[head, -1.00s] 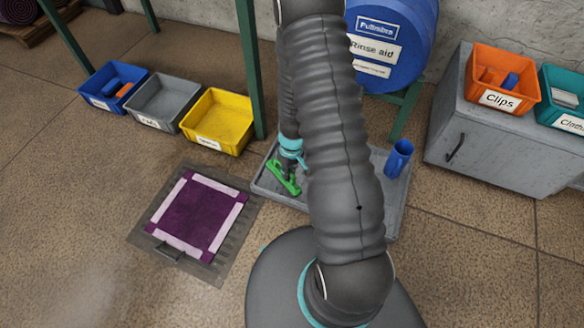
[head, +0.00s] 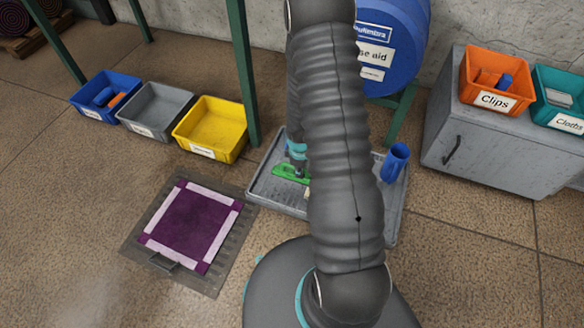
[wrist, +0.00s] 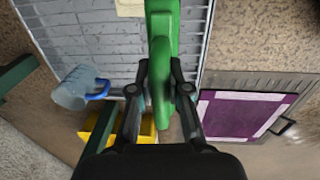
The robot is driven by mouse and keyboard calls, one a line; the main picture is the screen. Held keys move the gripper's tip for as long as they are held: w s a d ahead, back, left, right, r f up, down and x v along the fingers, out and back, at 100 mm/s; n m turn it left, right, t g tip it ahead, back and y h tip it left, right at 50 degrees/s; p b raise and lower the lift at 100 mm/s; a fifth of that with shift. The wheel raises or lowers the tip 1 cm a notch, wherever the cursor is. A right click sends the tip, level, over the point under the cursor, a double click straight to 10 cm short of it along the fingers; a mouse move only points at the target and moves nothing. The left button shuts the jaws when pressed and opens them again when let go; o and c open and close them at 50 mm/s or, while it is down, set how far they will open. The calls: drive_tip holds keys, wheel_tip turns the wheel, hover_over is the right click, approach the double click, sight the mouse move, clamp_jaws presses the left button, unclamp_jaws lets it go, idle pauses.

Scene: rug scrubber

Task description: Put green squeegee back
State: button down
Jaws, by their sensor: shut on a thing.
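The green squeegee (head: 290,173) is in my gripper (head: 297,160), over the left part of the grey tray (head: 268,194) in the head view. In the wrist view the squeegee (wrist: 162,50) runs up between the two black fingers, and my gripper (wrist: 160,80) is shut on it. The grey tray (wrist: 85,40) lies beneath it there, with a ribbed floor. I cannot tell whether the squeegee touches the tray. My arm hides the middle of the tray in the head view.
A blue cup (head: 394,163) stands at the tray's right. A purple rug (head: 191,227) with pale edges lies on a grate at the left. A yellow bin (head: 211,128) and green posts stand behind.

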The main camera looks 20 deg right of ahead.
drive_tip(key=shift+w+d+f+b, duration=0.1)
drive_tip(key=shift+w+d+f, duration=0.05)
drive_tip(key=shift+w+f, duration=1.3)
drive_tip(key=shift+w+d+f+b, duration=0.15)
drive_tip(key=shift+w+f, duration=1.15)
drive_tip(key=shift+f, duration=0.25)
drive_tip(key=shift+w+d+f+b, duration=0.1)
drive_tip(key=shift+w+d+f, duration=0.05)
drive_tip(key=shift+w+f, duration=1.3)
drive_tip(key=shift+s+f, duration=0.15)
drive_tip(key=c, duration=1.1)
unclamp_jaws()
drive_tip(key=shift+c, duration=0.2)
